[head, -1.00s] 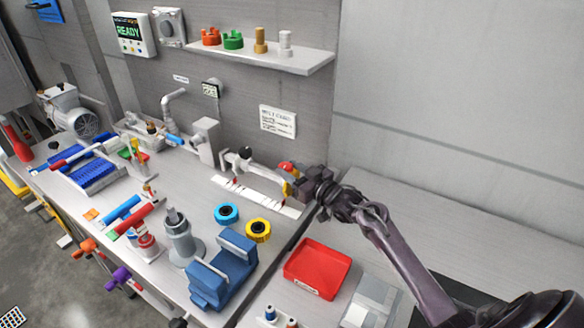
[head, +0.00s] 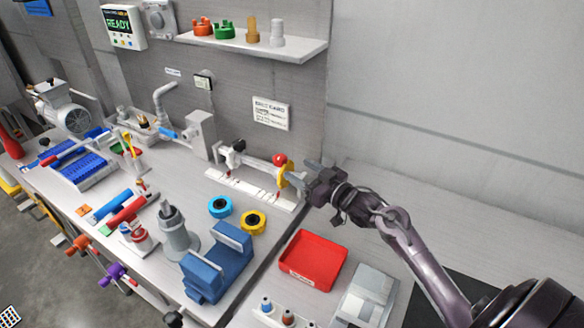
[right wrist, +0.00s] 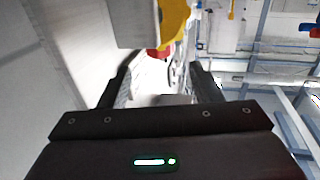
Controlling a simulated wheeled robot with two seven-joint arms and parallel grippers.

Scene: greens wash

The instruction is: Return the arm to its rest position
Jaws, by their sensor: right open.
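My right gripper (head: 312,180) is at the right end of a white bench fixture (head: 252,190), just right of its yellow part (head: 289,176) and red knob (head: 280,159). Its jaws are open, with a small gap to the yellow part in the head view. In the right wrist view the two dark fingers (right wrist: 165,82) are spread, with the yellow part (right wrist: 174,20) and a bit of red beyond the tips. Nothing is seen held between them. My right arm reaches in from the lower right. My left gripper is not in view.
A red tray (head: 312,262) lies below the gripper, with a grey box (head: 368,292) beside it. A blue vise (head: 218,265) and yellow ring (head: 253,222) are to the left. A wall shelf (head: 260,45) is above. The surface right of the arm is largely clear.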

